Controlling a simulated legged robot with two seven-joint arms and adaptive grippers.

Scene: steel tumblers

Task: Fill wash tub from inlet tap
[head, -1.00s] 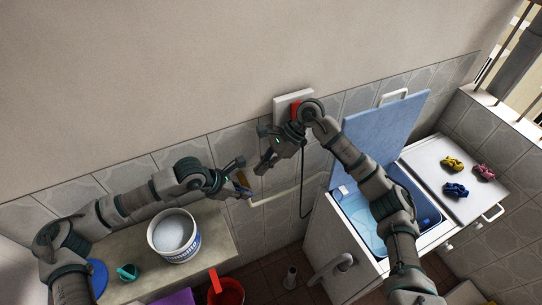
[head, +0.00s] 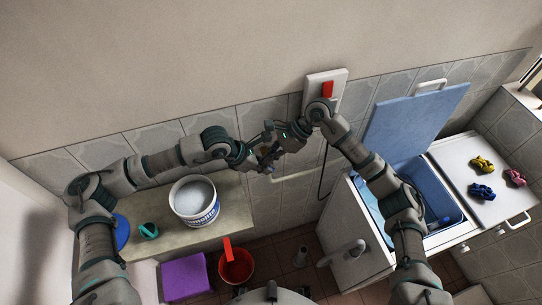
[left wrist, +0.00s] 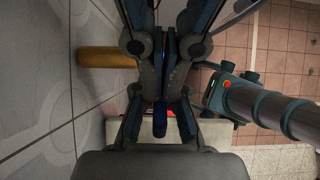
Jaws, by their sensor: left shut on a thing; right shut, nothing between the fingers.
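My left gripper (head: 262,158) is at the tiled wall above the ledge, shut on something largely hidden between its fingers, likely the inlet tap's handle. In the left wrist view a brass cylinder (left wrist: 108,57), apparently the tap's body, sticks out from the tiles beside the fingers. My right gripper (head: 275,140) is shut and empty, close by the left one; its wrist also shows in the left wrist view (left wrist: 222,92). The washing machine (head: 350,238) stands at the right with its blue lid (head: 415,115) raised. My right arm hides much of the wash tub (head: 361,193).
A white bucket of pale contents (head: 195,192) and a teal scoop (head: 148,230) stand on the ledge (head: 160,243). A red pail (head: 236,268) and a purple object (head: 184,276) are below. A wall socket (head: 315,85) with a red part is above. Coloured cloths (head: 482,191) lie on the right-hand cover.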

